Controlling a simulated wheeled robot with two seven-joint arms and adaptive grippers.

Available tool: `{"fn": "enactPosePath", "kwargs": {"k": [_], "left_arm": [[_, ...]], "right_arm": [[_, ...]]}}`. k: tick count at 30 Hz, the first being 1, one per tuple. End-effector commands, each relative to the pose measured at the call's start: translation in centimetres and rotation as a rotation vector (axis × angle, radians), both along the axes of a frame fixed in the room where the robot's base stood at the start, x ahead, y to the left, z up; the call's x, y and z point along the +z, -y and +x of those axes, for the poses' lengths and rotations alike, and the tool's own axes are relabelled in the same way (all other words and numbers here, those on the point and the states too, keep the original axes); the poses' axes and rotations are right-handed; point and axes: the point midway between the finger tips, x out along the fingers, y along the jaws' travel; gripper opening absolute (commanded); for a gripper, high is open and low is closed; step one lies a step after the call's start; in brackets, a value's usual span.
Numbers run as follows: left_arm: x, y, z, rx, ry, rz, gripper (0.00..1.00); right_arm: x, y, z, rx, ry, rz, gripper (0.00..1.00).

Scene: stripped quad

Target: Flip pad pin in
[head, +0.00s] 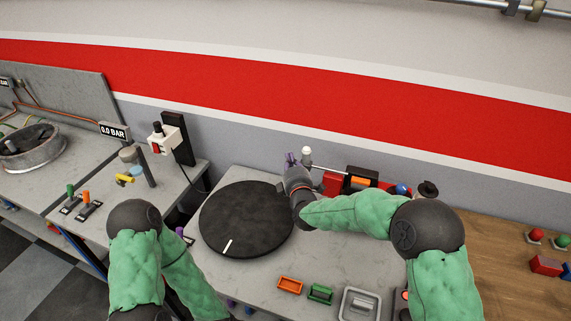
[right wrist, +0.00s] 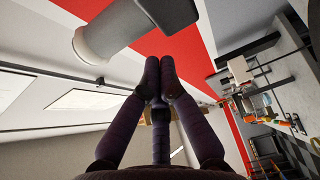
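A black round pad (head: 247,218) with a short white mark lies flat on the grey bench. A white-capped post (head: 307,153) with a thin bar stands behind it, near the wall; I cannot tell whether this is the pad pin. My right gripper (head: 291,160) is beside this post, its purple fingers partly hidden by my wrist. In the right wrist view its fingertips (right wrist: 159,72) are together with nothing seen between them. A pale cylinder on a grey body (right wrist: 105,38) is close by, above and left of the fingertips; contact is not clear.
An orange tray (head: 290,285), a green tray (head: 320,293) and a grey tray (head: 359,304) sit at the bench front. A red box (head: 362,173) stands right of the post. A side bench (head: 165,180) at left carries levers and a white switch box (head: 167,134).

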Motion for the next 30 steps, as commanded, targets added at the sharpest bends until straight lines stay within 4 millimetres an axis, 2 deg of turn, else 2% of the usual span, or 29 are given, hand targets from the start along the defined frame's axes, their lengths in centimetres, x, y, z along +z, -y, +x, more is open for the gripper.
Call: {"fn": "enactPosePath", "kwargs": {"k": [6,20,23,30], "left_arm": [[-0.1,0.0,0.0,0.0,0.0,0.0,0.0],[-0.2,0.0,0.0,0.0,0.0,0.0,0.0],[-0.6,0.0,0.0,0.0,0.0,0.0,0.0],[-2.3,0.0,0.0,0.0,0.0,0.0,0.0]], "right_arm": [[0.1,1.8,-0.2,0.0,0.001,0.0,0.0],[0.1,2.3,-0.4,0.0,0.002,0.0,0.0],[0.0,3.4,-0.6,-0.002,0.002,0.0,0.0],[-0.1,7.9,-2.0,-0.005,0.004,0.001,0.0]]}}
